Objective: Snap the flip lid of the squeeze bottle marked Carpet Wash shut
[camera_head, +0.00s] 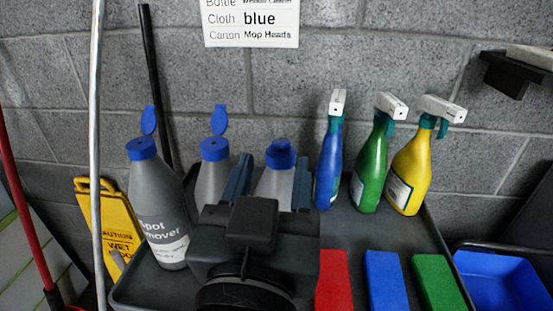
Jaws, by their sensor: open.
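Three grey squeeze bottles with blue flip lids stand at the left of the dark tray (128,292). The left bottle (158,200) reads "Spot Remover", its lid (148,120) standing up open. The middle bottle (211,183) also has its lid (219,120) up; its label is hidden. The right bottle (272,187) has its lid (280,150) down on the cap; its label is hidden too. No "Carpet Wash" marking is readable. My gripper (272,168) is open, its fingers on either side of the right bottle in the picture; depth and contact cannot be told.
Blue (328,170), green (371,170) and yellow (410,172) spray bottles stand to the right. Red (332,280), blue (386,281) and green (438,283) blocks lie in front. A yellow wet-floor sign (105,225) and a pale pole (96,150) are at left. A grey block wall is behind.

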